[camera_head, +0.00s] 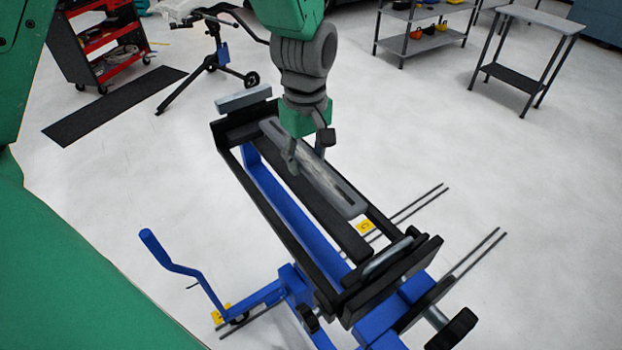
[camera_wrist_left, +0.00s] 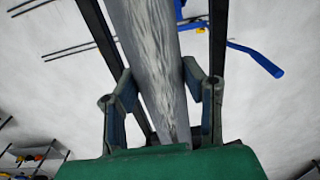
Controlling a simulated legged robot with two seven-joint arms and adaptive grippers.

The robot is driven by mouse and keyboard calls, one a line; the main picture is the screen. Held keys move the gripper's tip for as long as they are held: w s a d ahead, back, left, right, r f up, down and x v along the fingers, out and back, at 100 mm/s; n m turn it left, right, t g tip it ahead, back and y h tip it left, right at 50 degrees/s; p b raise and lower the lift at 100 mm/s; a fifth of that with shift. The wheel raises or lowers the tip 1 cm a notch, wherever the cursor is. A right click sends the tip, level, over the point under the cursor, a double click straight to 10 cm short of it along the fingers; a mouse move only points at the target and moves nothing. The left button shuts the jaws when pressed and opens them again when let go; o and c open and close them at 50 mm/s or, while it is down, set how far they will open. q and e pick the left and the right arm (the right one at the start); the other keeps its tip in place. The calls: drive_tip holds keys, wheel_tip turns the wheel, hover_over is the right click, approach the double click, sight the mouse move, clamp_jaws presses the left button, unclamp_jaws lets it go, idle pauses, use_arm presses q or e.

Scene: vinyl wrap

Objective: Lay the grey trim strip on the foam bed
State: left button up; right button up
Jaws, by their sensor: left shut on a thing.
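The grey trim strip (camera_head: 335,189) is long and flat, with a dark slot near its end. My left gripper (camera_head: 307,150) is shut on it, with a finger on either side. In the left wrist view the strip (camera_wrist_left: 148,50) runs lengthwise between the fingers of the gripper (camera_wrist_left: 162,95). A long dark bed (camera_head: 346,238), apparently the foam bed, lies along the blue-framed stand. The strip is over this bed, roughly in line with it, and hides part of it. I cannot tell whether they touch. My right gripper is not in view.
The stand has a grey block (camera_head: 243,98) at its far end, a clamp with a black knob (camera_head: 451,329) at its near end, and a blue crank handle (camera_head: 165,255) sticking out left. A red tool cart (camera_head: 103,42), a work stand and tables stand farther back on open floor.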

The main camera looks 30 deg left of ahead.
sight(306, 188)
use_arm(q)
drive_tip(key=shift+d+f, duration=0.2)
drive_tip(key=shift+f, duration=0.65)
drive_tip(key=f, duration=0.1)
drive_tip(key=a+f, duration=0.1)
drive_tip(key=f, duration=0.1)
drive_tip(key=shift+f, duration=0.3)
drive_tip(key=shift+a+f, duration=0.25)
drive_tip(key=shift+f, duration=0.1)
drive_tip(key=shift+d, duration=0.15)
drive_tip(key=o, duration=1.2)
drive_tip(key=shift+d, duration=0.3)
drive_tip(key=shift+o, duration=0.2)
drive_tip(key=shift+d, duration=0.15)
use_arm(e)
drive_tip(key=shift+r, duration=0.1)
